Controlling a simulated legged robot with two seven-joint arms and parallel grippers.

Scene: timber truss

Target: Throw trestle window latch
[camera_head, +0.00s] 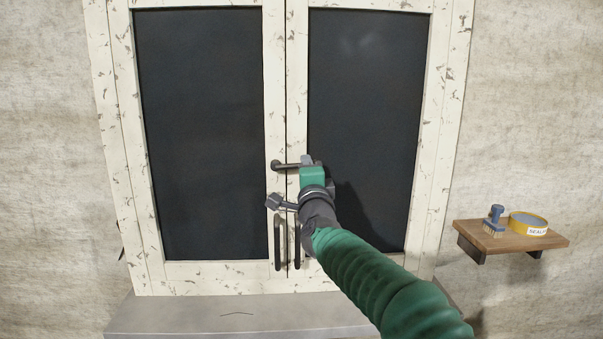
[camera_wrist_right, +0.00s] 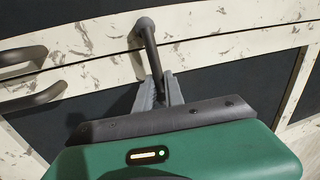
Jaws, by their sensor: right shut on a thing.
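The window (camera_head: 296,100) has two dark panes in chipped cream frames that meet at a central seam. Its dark latch lever (camera_head: 286,166) lies about level across the seam, with its round end on the left frame. The lever also shows in the right wrist view (camera_wrist_right: 151,48). My right gripper (camera_head: 308,161) is at the lever's right end. In the right wrist view, the grey fingers (camera_wrist_right: 160,92) of this gripper are shut on that end. The green gripper body hides part of the right frame. My left gripper is not in view.
Two upright dark pull handles (camera_head: 278,243) hang below the latch, one partly beside my right arm. A grey sill (camera_head: 230,315) juts out below the window.

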